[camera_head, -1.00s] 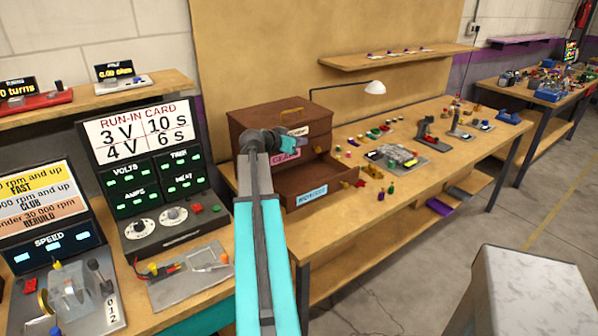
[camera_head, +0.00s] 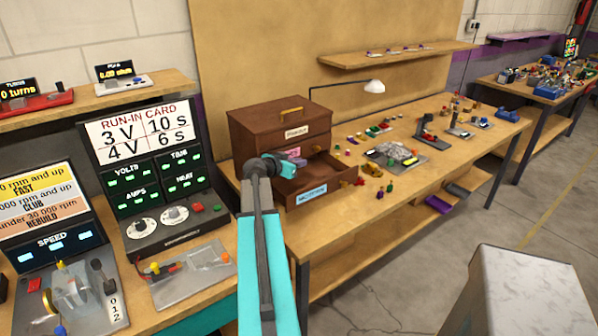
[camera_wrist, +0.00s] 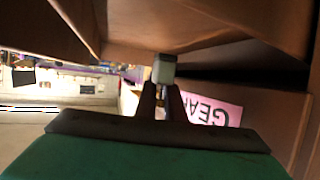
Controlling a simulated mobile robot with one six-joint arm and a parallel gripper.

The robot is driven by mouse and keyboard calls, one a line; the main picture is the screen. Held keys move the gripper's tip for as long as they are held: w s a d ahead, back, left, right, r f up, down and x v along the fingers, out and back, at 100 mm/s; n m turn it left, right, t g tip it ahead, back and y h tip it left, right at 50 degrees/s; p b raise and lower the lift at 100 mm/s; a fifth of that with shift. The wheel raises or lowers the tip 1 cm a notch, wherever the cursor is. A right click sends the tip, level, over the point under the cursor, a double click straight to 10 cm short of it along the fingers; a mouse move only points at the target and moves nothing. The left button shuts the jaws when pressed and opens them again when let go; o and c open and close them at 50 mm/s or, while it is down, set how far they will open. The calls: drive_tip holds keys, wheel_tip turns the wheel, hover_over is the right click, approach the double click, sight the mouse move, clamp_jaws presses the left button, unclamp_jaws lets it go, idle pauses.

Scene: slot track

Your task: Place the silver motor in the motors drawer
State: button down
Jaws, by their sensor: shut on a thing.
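The silver motor (camera_wrist: 163,68) is a small grey block between my gripper's fingertips in the wrist view. My gripper (camera_wrist: 162,98) is shut on it. In the head view my gripper (camera_head: 289,165) is at the open bottom drawer (camera_head: 325,184) of a brown cabinet, by its left side. That drawer is pulled out and carries a blue label that is hard to read, likely the motors drawer. The motor cannot be made out in the head view. Whether it touches the drawer cannot be told.
The cabinet (camera_head: 262,118) has shut upper drawers; the middle one has a pink label (camera_wrist: 213,108), partly hidden by my gripper in the head view. Small coloured parts and a grey tray (camera_head: 392,153) lie right of it. A lamp (camera_head: 374,87) stands behind.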

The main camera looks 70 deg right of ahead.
sight(298, 181)
drive_tip(key=shift+f, duration=0.1)
drive_tip(key=shift+f+p, duration=0.45)
drive_tip(key=shift+f, duration=1.55)
drive_tip(key=shift+f, duration=0.1)
drive_tip(key=c, duration=1.9)
unclamp_jaws()
drive_tip(key=shift+o, duration=0.2)
drive_tip(key=shift+w+a+r, duration=0.1)
drive_tip(key=shift+a+r, duration=0.2)
drive_tip(key=shift+a, duration=0.35)
drive_tip(key=b+v, duration=0.3)
drive_tip(key=v, duration=0.7)
drive_tip(key=shift+a+r, duration=0.2)
drive_tip(key=shift+a, duration=0.1)
drive_tip(key=shift+w, duration=0.1)
